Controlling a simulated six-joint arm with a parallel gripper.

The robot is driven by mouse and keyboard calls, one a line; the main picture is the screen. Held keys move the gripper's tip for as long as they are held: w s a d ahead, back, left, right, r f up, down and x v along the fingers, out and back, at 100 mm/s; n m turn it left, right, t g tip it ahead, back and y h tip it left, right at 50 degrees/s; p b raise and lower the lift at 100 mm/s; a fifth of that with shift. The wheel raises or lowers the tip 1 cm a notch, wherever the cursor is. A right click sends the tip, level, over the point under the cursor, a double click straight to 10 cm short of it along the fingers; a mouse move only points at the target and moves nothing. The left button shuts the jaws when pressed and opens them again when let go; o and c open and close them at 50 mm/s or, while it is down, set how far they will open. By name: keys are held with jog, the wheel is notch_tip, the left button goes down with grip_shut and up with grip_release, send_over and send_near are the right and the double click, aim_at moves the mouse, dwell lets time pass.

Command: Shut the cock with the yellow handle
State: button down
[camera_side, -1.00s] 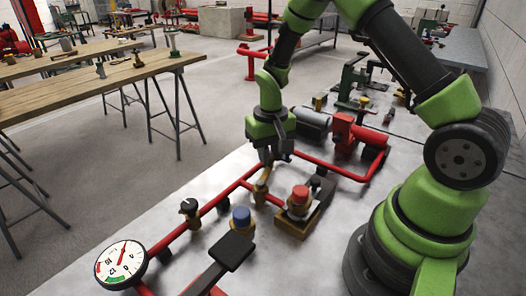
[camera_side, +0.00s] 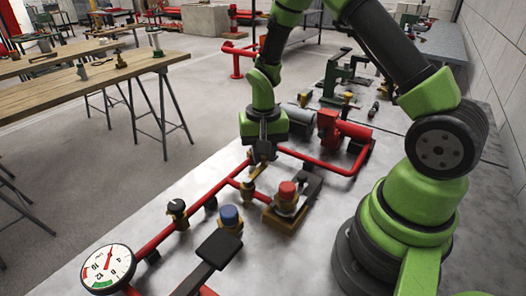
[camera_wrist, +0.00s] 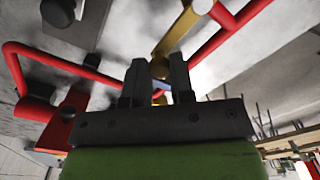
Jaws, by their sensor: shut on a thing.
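The brass cock (camera_side: 248,188) stands on the red pipe, just below my gripper (camera_side: 262,157) in the side view. Its yellow handle is largely hidden there by my fingers. In the wrist view, a yellow-brass bar (camera_wrist: 177,32) runs from the top edge down to between the fingertips of my gripper (camera_wrist: 160,75). My gripper points down and its fingers are shut on the yellow handle. The exact contact and the angle of the handle are hard to make out.
A block with a red knob (camera_side: 288,190) stands close to the right. A dark-topped valve (camera_side: 177,208), a blue-capped fitting (camera_side: 229,216) and a pressure gauge (camera_side: 107,268) are nearer the camera. A red pump (camera_side: 330,125) lies behind. Bare metal tabletop (camera_side: 300,255) shows at the front.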

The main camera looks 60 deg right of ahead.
aim_at(263, 156)
jog(key=c, duration=1)
grip_release()
jog(key=shift+r, duration=0.1)
jog(key=shift+r, duration=4.9)
jog(key=s+a+r+n+t, duration=0.1)
jog(key=s+a+r+t, duration=0.1)
jog(key=s+a+r, duration=0.1)
jog(key=s+a+r+n+t+y, duration=0.1)
jog(key=s+a+r+n+t, duration=0.1)
jog(key=s+r, duration=0.4)
jog(key=s+a+r+n+t+y, duration=0.1)
jog(key=s+a+r+n+t, duration=0.1)
jog(key=s+r, duration=0.3)
jog(key=shift+s+a+t, duration=0.6)
jog(key=shift+a, duration=0.3)
